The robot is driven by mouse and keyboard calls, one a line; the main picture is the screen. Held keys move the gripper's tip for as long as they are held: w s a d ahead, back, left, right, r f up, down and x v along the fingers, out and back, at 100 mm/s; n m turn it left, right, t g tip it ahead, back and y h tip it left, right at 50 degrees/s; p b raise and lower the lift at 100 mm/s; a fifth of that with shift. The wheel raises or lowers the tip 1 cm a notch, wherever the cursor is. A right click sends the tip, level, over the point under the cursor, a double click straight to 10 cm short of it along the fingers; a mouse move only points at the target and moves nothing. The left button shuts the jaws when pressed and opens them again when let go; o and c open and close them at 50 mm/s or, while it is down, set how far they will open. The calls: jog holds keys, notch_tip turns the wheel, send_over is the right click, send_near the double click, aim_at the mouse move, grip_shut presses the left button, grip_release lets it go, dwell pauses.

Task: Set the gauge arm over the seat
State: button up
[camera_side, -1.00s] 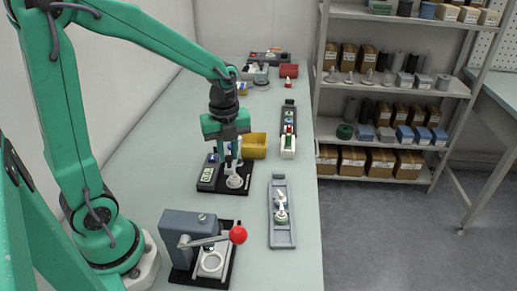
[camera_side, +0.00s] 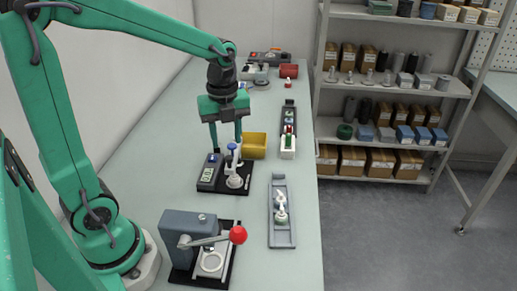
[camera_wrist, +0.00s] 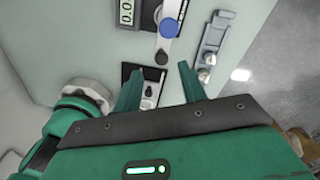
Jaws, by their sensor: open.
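The gauge stands on a black base (camera_side: 245,190) in the middle of the bench, with a grey display box (camera_side: 208,173) at its left. A pale upright part with a blue knob (camera_side: 233,147) rises beside a round white seat (camera_side: 235,181). I cannot tell exactly whether the gauge arm is over the seat. My gripper (camera_side: 226,144) is open and empty above the gauge, fingers pointing down. In the wrist view, the blue knob (camera_wrist: 168,28) and the display (camera_wrist: 127,12) lie beyond my fingertips (camera_wrist: 158,69).
A press with a red ball lever (camera_side: 238,235) stands in front. A long grey tray (camera_side: 284,237) holding small parts lies to the right. A yellow bin (camera_side: 254,146) and a narrow rack (camera_side: 288,153) stand behind. Bare bench lies between the gauge and the press.

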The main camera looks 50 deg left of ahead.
jog(key=shift+r, duration=1.55)
jog(key=shift+s+r, duration=0.1)
jog(key=s+d+r+n+t, duration=0.1)
jog(key=s+n, duration=0.4)
jog(key=n, duration=0.6)
jog(key=s+d+r+n+t, duration=0.2)
jog(key=s+n+t, duration=0.2)
jog(key=n, duration=0.7)
jog(key=shift+s+d+t, duration=0.25)
jog(key=shift+s+t, duration=0.05)
jog(key=shift+s, duration=0.3)
jog(key=shift+r, duration=0.1)
